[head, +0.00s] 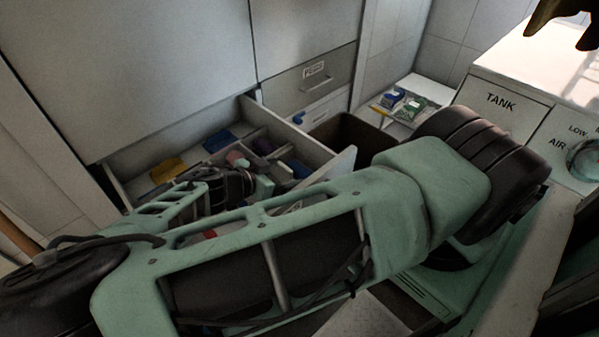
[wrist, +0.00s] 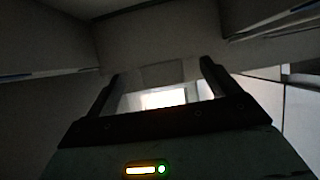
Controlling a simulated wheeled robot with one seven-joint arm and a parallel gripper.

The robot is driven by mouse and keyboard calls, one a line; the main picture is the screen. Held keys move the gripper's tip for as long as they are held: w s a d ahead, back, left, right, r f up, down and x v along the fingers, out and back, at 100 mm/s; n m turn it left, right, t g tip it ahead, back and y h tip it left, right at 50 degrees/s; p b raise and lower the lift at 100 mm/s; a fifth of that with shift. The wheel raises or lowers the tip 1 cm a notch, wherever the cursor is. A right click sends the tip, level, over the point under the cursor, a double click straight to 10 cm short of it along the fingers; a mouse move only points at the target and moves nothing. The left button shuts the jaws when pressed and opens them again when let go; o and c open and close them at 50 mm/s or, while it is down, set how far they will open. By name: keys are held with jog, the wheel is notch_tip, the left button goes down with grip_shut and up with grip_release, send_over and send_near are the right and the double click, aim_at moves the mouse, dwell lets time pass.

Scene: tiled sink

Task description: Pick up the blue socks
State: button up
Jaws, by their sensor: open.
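An open drawer (head: 245,108) in the head view is split by dividers into compartments with folded cloth items. A blue folded item (head: 220,141) lies in a far compartment, and another blue item (head: 298,168) lies to the right, partly behind my arm. I cannot tell which are the blue socks. My arm crosses over the drawer and hides its near part. My gripper's fingertips are not clear in the head view. In the wrist view my gripper (wrist: 160,69) is open, with two dark fingers apart and nothing between them. No blue item shows there.
A yellow item (head: 168,170), a dark purple item (head: 264,146) and a pink item (head: 237,158) share the drawer. A brown bin (head: 348,134) stands to the right. Packets (head: 393,98) lie on a shelf behind it.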

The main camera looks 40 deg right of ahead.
aim_at(300, 173)
jog(key=x, duration=0.3)
jog(key=f+x, duration=0.1)
jog(key=x, duration=0.1)
jog(key=shift+w+d+f+p, duration=0.1)
jog(key=shift+f+p, duration=0.05)
jog(key=shift+p, duration=0.15)
jog(key=c, duration=0.8)
jog(key=shift+o, duration=0.2)
jog(key=shift+w, duration=0.1)
